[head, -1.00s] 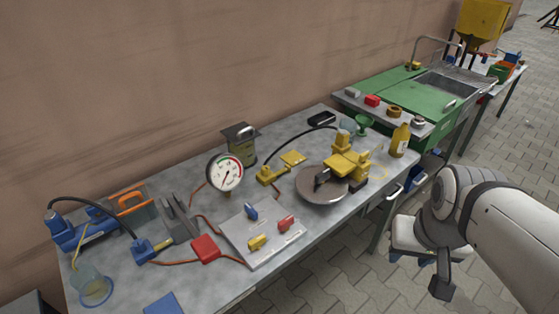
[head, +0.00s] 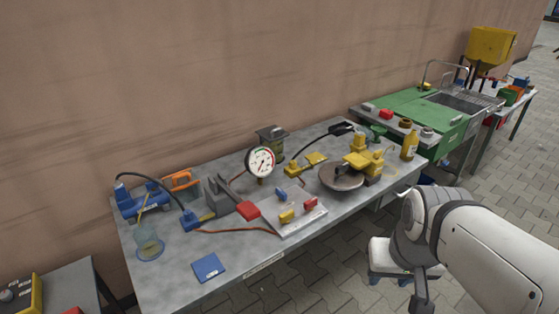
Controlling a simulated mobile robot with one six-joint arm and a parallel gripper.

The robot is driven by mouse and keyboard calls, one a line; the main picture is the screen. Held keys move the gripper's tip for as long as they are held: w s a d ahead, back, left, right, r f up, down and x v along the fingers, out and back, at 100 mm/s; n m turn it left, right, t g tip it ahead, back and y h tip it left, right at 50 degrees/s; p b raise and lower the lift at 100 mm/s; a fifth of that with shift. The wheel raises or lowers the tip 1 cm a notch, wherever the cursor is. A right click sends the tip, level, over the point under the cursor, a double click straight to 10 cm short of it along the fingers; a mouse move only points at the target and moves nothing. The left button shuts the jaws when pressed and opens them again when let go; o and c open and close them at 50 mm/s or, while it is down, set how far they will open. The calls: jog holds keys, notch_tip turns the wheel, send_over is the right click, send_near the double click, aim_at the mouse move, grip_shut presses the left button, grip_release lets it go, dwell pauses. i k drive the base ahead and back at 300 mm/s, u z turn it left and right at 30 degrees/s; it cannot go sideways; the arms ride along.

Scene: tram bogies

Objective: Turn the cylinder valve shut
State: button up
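I cannot pick out a gas cylinder or its valve with certainty in the head view. The grey bench (head: 225,235) carries a round dial gauge (head: 261,162) and a plate (head: 298,221) with small blue, yellow and red handles. A small green piece (head: 377,132) stands near the bench's right end; its kind is unclear. My gripper (head: 405,290) hangs at the lower right, in front of the bench and apart from everything on it. Its fingers are partly hidden by my arm, so I cannot tell how far apart they are.
A blue pump (head: 150,200), a yellow clamp-like device (head: 365,160) over a round metal disc (head: 340,178), and a yellow bottle (head: 410,145) stand on the bench. A green sink unit (head: 400,103) is beyond it. A small table (head: 75,287) is at lower left. Paved floor lies in front.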

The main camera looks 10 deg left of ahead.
aim_at(282, 196)
jog(key=u, duration=0.2)
jog(key=i, duration=1)
jog(key=u, duration=0.05)
